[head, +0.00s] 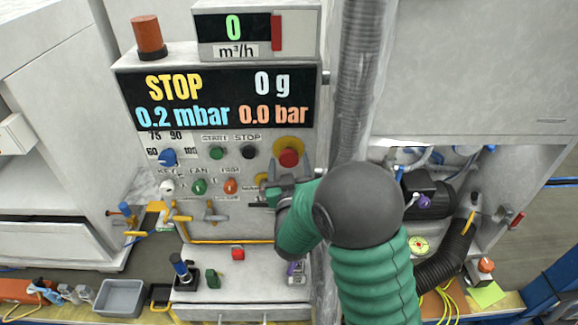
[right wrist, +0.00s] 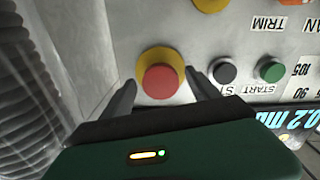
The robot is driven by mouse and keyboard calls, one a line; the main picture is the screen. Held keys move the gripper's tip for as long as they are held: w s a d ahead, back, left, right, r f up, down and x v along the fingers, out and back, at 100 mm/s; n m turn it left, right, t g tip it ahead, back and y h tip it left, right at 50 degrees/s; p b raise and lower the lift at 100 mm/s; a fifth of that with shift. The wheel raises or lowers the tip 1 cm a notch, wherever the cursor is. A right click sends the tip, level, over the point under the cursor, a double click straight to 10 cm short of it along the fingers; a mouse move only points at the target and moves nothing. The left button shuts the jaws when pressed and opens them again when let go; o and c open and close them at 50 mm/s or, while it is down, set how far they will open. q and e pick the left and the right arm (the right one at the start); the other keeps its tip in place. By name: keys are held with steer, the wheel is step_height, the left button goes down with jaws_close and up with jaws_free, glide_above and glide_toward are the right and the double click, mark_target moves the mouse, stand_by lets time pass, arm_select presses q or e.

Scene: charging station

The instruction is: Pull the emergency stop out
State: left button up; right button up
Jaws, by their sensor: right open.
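The emergency stop is a red mushroom button (head: 289,158) on a yellow round base (head: 289,143), at the right of the grey control panel. In the right wrist view the red button (right wrist: 160,81) sits between the two dark fingers, with its yellow base (right wrist: 160,58) around it. My right gripper (head: 287,182) is just below the button in the head view. In the right wrist view my right gripper (right wrist: 160,92) is open, with one finger on each side of the button. I cannot tell whether the fingers touch it. My left gripper is not in view.
A black button (head: 249,151) and a green button (head: 216,153) sit left of the stop. Several knobs and small valves fill the panel below. A ribbed grey hose (head: 357,80) runs close on the right. The display (head: 218,98) reads STOP.

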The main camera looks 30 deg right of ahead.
steer(key=shift+w+d, duration=0.2)
steer(key=shift+w, duration=0.1)
steer(key=shift+s+a+r, duration=0.1)
steer(key=shift+s+a, duration=0.1)
steer(key=c, duration=0.4)
jaws_close()
